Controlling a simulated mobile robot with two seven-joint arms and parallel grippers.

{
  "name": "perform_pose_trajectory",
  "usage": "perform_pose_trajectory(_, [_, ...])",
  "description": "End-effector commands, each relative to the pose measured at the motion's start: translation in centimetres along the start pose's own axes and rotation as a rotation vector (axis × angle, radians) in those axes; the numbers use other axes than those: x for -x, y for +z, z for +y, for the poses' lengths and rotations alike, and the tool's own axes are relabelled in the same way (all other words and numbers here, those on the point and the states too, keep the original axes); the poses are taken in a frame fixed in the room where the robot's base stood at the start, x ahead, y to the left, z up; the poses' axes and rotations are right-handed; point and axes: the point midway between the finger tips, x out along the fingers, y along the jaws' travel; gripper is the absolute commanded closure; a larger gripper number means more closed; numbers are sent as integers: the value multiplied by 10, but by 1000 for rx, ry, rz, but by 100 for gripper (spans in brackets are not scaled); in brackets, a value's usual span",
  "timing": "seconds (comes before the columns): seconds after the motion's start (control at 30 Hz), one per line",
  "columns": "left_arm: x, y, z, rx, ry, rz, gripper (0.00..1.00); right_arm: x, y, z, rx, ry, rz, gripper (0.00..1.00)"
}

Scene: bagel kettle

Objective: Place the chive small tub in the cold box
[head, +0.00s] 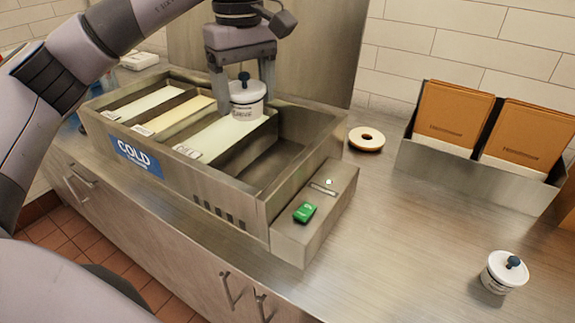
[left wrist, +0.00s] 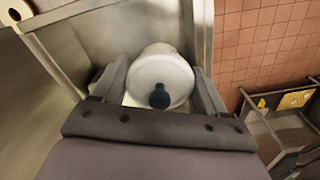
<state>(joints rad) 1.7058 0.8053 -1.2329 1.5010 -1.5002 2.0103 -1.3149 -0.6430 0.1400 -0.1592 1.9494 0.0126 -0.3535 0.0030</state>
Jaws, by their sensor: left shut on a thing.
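My left gripper (head: 243,92) comes down from above and is shut on a white small tub (head: 247,104) with a dark blue knob on its lid. The tub is upright; its label is too small to read surely. It is at the back of the third lane from the left in the steel cold box (head: 190,188), which has a blue COLD sign. I cannot tell whether the tub touches the lane floor. The left wrist view shows the tub (left wrist: 160,75) between both fingers. My right gripper is not in view.
A second white tub with a blue knob (head: 504,272) stands on the counter (head: 400,250) at the right. A green item (head: 305,212) sits on the box's right ledge. The box's rightmost compartment looks empty.

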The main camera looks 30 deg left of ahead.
Motion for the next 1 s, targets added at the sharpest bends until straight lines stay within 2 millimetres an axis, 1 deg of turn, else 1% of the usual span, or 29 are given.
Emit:
perform_pose_trajectory(0.07, [-2,0,0,-1,0,0,65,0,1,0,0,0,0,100])
perform_pose_trajectory(0.17, [-14,0,0,-2,-3,-2,65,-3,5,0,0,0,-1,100])
perform_pose_trajectory(0.4, [-62,0,-1,-2,-4,-3,65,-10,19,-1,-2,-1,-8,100])
perform_pose_trajectory(0.7, [-119,1,-1,-3,-3,-3,65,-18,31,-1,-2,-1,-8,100])
perform_pose_trajectory(0.83, [-140,1,0,-3,-3,-2,65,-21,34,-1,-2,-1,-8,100])
perform_pose_trajectory(1.0, [-158,0,-1,-1,-2,-1,65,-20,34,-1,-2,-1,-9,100])
